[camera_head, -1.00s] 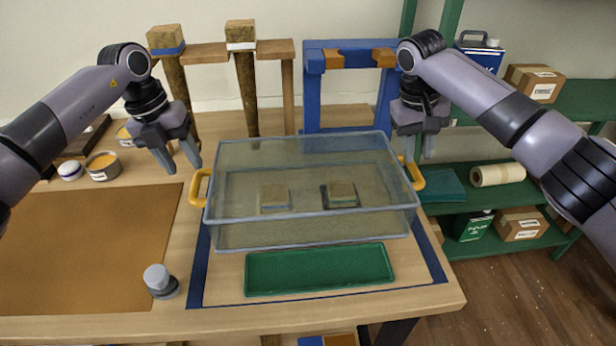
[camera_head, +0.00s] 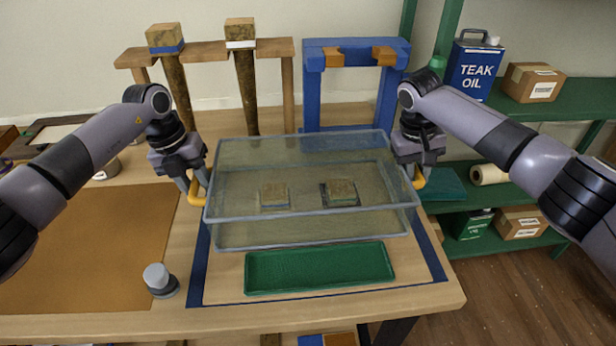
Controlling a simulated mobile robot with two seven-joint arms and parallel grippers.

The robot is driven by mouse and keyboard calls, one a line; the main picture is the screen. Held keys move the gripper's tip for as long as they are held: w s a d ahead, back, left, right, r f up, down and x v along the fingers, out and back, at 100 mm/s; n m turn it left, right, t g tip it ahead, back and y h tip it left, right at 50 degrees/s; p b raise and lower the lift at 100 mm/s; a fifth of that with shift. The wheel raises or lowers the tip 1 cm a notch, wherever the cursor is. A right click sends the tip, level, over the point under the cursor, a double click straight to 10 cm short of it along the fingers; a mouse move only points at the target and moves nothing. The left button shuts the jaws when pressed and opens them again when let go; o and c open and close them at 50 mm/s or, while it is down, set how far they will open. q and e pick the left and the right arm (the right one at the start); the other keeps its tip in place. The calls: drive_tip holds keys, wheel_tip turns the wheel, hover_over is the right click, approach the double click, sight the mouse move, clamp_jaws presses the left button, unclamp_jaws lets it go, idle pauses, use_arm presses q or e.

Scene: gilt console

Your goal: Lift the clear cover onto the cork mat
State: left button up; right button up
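The clear cover (camera_head: 310,229) is a see-through box with a grey rim and a yellow handle on each side. It stands over two small blocks (camera_head: 274,195) on the table. The brown cork mat (camera_head: 85,245) lies flat at the left and is bare in its visible part. My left gripper (camera_head: 199,187) is at the cover's left yellow handle (camera_head: 193,199), its fingers around or beside it. My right gripper (camera_head: 417,177) is at the right yellow handle (camera_head: 419,184), which is partly hidden by the fingers. I cannot tell whether either gripper is closed on its handle.
A green tray (camera_head: 320,268) lies in front of the cover. A grey knob-like object (camera_head: 160,281) stands between the mat and the blue border. Wooden (camera_head: 205,52) and blue (camera_head: 353,50) racks stand behind. Green shelves (camera_head: 560,100) are at the right.

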use_arm(q)
clamp_jaws()
use_arm(e)
clamp_jaws()
use_arm(q)
drive_tip(key=shift+r, duration=0.2)
use_arm(e)
drive_tip(key=shift+r, duration=0.2)
